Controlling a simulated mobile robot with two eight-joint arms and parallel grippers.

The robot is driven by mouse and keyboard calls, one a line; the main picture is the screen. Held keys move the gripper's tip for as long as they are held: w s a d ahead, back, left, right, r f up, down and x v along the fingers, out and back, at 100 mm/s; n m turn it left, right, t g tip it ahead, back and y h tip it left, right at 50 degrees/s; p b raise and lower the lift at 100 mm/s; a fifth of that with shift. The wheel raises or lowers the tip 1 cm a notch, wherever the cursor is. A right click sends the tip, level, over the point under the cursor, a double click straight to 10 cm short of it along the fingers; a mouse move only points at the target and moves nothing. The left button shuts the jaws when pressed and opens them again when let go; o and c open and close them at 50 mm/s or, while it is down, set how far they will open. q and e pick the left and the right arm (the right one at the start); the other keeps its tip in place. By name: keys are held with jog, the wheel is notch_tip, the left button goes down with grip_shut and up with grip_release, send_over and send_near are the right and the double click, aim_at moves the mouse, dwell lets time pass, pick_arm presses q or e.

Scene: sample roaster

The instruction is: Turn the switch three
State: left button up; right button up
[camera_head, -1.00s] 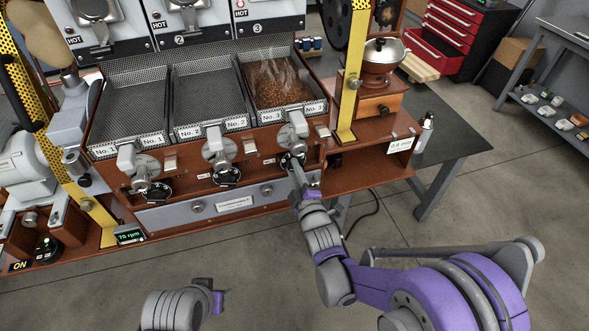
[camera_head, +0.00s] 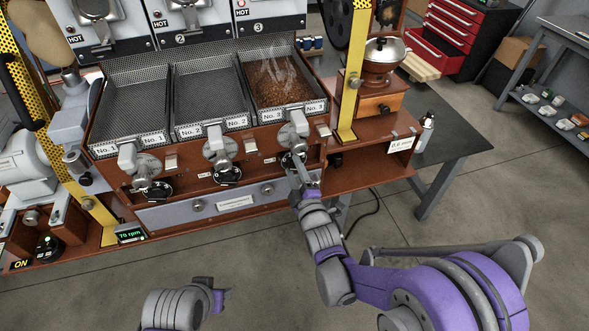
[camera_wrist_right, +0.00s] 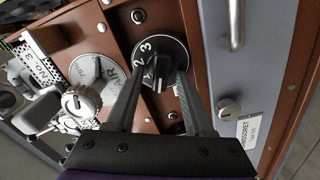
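Switch three is the black round dial (camera_head: 287,161) below the No. 3 tray on the wooden front, partly hidden by my right gripper (camera_head: 301,168) in the head view. The right wrist view shows a black dial (camera_wrist_right: 160,58) with white numbers, including 2 and 3, and a raised grip in its middle. There my right gripper (camera_wrist_right: 160,82) has its fingers apart, one on each side of the raised grip, with gaps visible. My left gripper (camera_head: 221,299) is low in the head view, away from the roaster; its fingers are not clear.
Similar black dials sit below No. 1 (camera_head: 155,190) and No. 2 (camera_head: 228,174). The No. 3 tray (camera_head: 318,104) holds steaming brown beans; the other trays look empty. A yellow post (camera_head: 352,85) rises on the right.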

jog(key=v, duration=1)
jog(key=shift+s+d+b, duration=0.15)
jog(key=shift+s+b, duration=0.15)
jog(key=shift+s, duration=0.1)
jog(key=shift+r, duration=0.1)
jog(key=s+d+r+m+g+h+p, duration=0.3)
jog(key=s+d+m+g+h+p, duration=0.15)
jog(key=d+m, duration=0.4)
jog(key=s+d+r+m+g+p, duration=0.1)
jog(key=s+d+m+g+p, duration=0.1)
jog(key=s, duration=0.5)
jog(key=s+d+m+g+h+p, duration=0.1)
jog(key=s+d+m+g+p, duration=0.2)
jog(key=s+d+m+g, duration=0.2)
jog(key=shift+s+r+m, duration=0.4)
jog(key=shift+s+m, duration=0.45)
jog(key=shift+s, duration=0.3)
